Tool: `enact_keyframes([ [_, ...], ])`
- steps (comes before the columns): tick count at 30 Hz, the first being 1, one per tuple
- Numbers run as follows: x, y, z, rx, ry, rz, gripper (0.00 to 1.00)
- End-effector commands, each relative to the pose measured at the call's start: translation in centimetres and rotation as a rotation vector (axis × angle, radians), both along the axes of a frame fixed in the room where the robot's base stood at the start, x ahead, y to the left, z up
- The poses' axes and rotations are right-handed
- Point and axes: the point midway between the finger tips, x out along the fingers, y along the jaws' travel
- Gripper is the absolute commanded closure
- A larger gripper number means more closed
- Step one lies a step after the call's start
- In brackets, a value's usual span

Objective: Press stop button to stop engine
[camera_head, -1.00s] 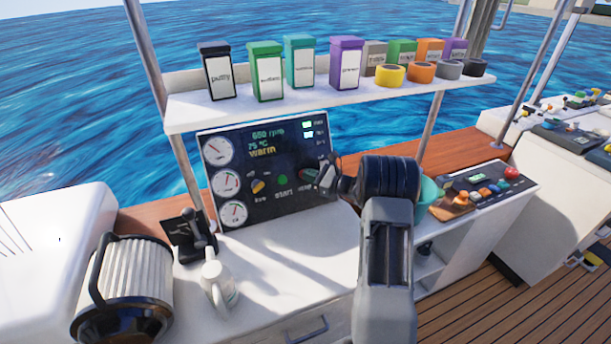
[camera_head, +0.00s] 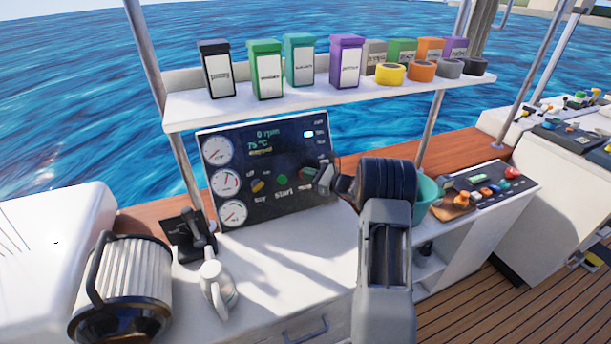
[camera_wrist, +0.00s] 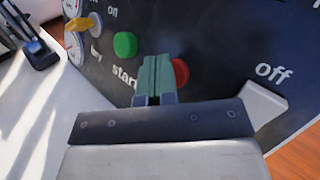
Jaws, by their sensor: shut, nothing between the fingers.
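The dark engine panel (camera_head: 262,208) stands upright on the white counter, with gauges at its left and a display reading 0 rpm and 75 °C. The red stop button (camera_wrist: 181,72) shows in the wrist view, partly covered by my fingers. The green start button (camera_wrist: 125,45) is to its left, and the yellow key switch (camera_wrist: 80,24) is further left. My gripper (camera_wrist: 157,62) is shut and empty, with its fingertips at the left edge of the red button. Whether they touch it cannot be told. In the head view my arm hides the red button.
A shelf (camera_head: 330,108) with boxes and tape rolls is above the panel. A teal bowl (camera_head: 425,195) is beside my arm.

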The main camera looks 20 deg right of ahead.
Motion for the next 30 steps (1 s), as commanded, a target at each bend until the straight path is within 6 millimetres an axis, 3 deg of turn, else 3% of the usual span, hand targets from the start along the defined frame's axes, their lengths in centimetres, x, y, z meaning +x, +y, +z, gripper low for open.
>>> enact_keyframes([
  [20, 0.3, 0.0, -0.2, -0.001, 0.001, 0.000, 1.00],
  [30, -0.9, -0.1, 0.4, -0.001, 0.001, -0.001, 1.00],
])
